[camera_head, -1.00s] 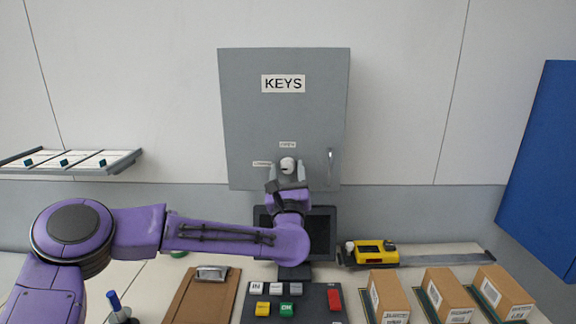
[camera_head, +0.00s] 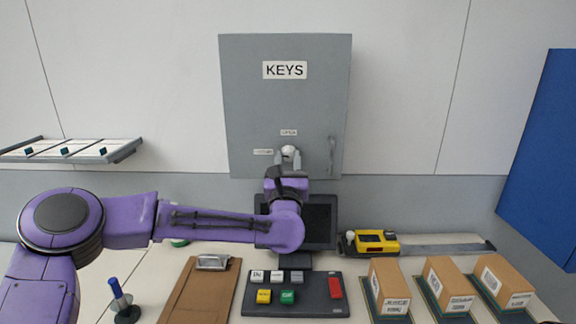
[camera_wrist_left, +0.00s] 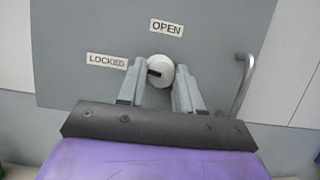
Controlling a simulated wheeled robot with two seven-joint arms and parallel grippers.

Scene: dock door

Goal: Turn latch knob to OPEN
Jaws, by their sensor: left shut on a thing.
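The grey key cabinet (camera_head: 285,105) hangs on the wall with a KEYS label. Its white round latch knob (camera_head: 288,150) sits low on the door. In the left wrist view the knob (camera_wrist_left: 161,69) has a dark mark pointing left, towards the LOCKED label (camera_wrist_left: 107,60). The OPEN label (camera_wrist_left: 167,28) is above the knob. My left gripper (camera_head: 288,158) is shut on the knob, one finger on each side, reaching from below. My right gripper does not show.
A metal door handle (camera_head: 332,155) stands just right of the knob. A dark monitor (camera_head: 320,222) is below the cabinet. The counter holds a clipboard (camera_head: 203,300), a button panel (camera_head: 315,300), a yellow device (camera_head: 372,242) and cartons (camera_head: 440,285).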

